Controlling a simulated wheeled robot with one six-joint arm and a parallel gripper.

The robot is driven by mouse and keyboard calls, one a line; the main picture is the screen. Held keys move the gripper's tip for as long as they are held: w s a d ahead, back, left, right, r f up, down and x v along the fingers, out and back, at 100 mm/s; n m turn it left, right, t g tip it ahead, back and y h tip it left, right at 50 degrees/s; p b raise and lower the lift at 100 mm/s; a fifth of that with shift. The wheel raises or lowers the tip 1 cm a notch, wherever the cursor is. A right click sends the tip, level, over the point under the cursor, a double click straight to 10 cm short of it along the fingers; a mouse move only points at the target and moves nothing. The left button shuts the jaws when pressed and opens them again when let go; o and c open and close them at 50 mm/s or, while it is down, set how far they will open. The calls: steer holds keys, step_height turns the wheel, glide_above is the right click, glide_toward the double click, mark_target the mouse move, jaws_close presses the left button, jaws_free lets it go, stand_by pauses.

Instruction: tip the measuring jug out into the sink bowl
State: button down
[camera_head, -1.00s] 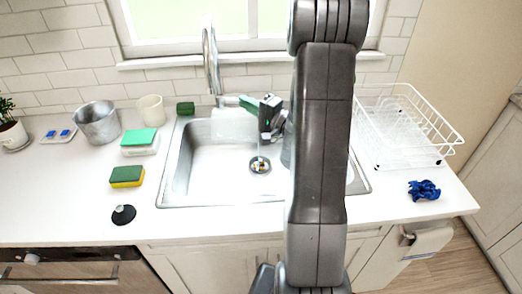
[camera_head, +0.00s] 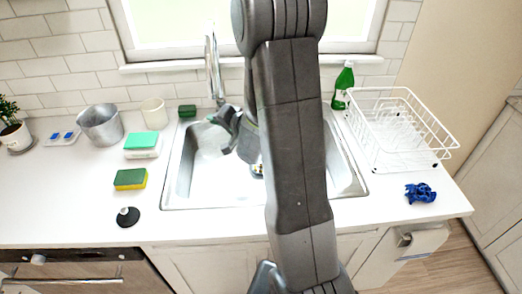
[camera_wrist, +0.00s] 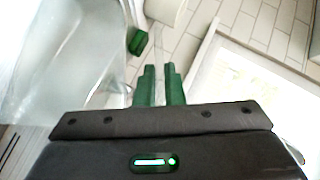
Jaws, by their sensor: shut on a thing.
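The measuring jug is clear and see-through; it shows in the head view (camera_head: 211,141) over the left part of the sink and fills the left of the wrist view (camera_wrist: 55,60). My gripper (camera_head: 222,117) is at the jug's upper right side, shut on it. Its green fingertips (camera_wrist: 160,80) are close together in the wrist view, where the scene is strongly tilted. The jug looks tipped, but its exact angle and contents are unclear. The sink bowl (camera_head: 342,172) lies below. My arm covers its middle and most of the drain (camera_head: 257,170).
The tap (camera_head: 213,70) stands just behind the jug. A dark green sponge (camera_head: 187,111) and cream cup (camera_head: 154,111) are at back left, with a metal pot (camera_head: 100,125). Right of the sink are a green bottle (camera_head: 343,86), white dish rack (camera_head: 400,125) and blue cloth (camera_head: 420,193).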

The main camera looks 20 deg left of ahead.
mark_target(198, 139)
steer(key=a+f+h, duration=0.1)
steer(key=s+a+f+n+h, duration=0.1)
steer(key=shift+a+f+b, duration=0.2)
steer(key=shift+f+b, duration=0.15)
steer(key=f+b, duration=0.1)
steer(key=a+f+h+b, duration=0.1)
steer(key=a+f+n+h+b, duration=0.1)
steer(key=shift+s+f+t, duration=0.15)
steer(key=shift+s+t, duration=0.15)
steer(key=shift+s, duration=0.1)
steer(key=b, duration=0.1)
steer(key=a+f+b, duration=0.1)
steer(key=b, duration=0.1)
steer(key=shift+s+a+f+h+b, duration=0.2)
steer(key=shift+s+h+b, duration=0.1)
steer(key=shift+h, duration=0.1)
steer(key=s+a+n+t+h+b, duration=0.2)
steer(key=a+h+b, duration=0.3)
steer(key=b, duration=0.6)
steer(key=shift+s+a+n, duration=0.15)
steer(key=shift+a+n, duration=0.2)
steer(key=shift+n, duration=0.05)
steer(key=shift+r, duration=0.1)
